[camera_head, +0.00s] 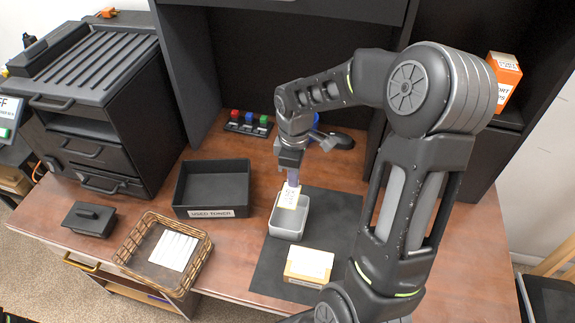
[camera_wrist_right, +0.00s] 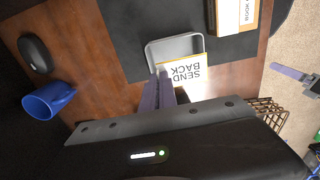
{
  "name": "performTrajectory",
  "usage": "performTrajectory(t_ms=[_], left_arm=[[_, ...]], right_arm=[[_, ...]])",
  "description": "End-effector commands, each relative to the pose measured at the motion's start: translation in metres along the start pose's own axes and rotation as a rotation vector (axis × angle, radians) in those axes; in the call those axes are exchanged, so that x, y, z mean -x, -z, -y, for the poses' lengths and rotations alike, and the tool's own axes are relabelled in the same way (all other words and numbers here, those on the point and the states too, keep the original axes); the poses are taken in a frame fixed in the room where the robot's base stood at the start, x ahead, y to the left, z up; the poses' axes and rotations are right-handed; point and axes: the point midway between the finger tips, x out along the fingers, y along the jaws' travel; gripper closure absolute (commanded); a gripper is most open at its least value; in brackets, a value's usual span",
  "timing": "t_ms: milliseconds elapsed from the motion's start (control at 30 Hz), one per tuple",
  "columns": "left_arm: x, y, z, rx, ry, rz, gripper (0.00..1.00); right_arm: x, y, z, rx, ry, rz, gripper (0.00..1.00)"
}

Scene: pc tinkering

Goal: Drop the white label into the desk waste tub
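The white label (camera_head: 289,197), with yellowish edges, reads "SEND BACK" in the right wrist view (camera_wrist_right: 187,72). My right gripper (camera_head: 292,183) is shut on one end of it; its purple fingers (camera_wrist_right: 162,88) point down. The label hangs over the small grey open tub (camera_head: 287,234), which I take as the desk waste tub, and hides part of it. The tub (camera_wrist_right: 153,52) stands on a dark mat. Whether the label touches the tub is unclear. My left gripper (camera_wrist_right: 290,72) shows only at the right of the wrist view, its opening unclear.
A black "USED TONER" tray (camera_head: 211,211) stands left of the tub. A wicker basket (camera_head: 122,256) holding white paper is at the front left. A box with white cards (camera_head: 307,265) stands before the tub. A blue mug (camera_wrist_right: 48,100) and dark mouse (camera_wrist_right: 35,53) are behind.

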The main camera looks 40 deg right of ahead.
Motion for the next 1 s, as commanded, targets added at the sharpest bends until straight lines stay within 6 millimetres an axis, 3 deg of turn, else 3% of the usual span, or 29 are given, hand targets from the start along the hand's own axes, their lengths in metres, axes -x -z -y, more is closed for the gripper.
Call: performTrajectory(t_ms=[367,1000], left_arm=[[-0.007,0.001,0.002,-0.001,-0.002,-0.002,0.0],[-0.053,0.005,0.017,-0.008,-0.012,-0.012,0.0]], right_arm=[[-0.009,0.001,0.0,-0.001,0.001,0.0,1.0],[-0.076,0.001,0.0,-0.002,0.0,0.0,1.0]])
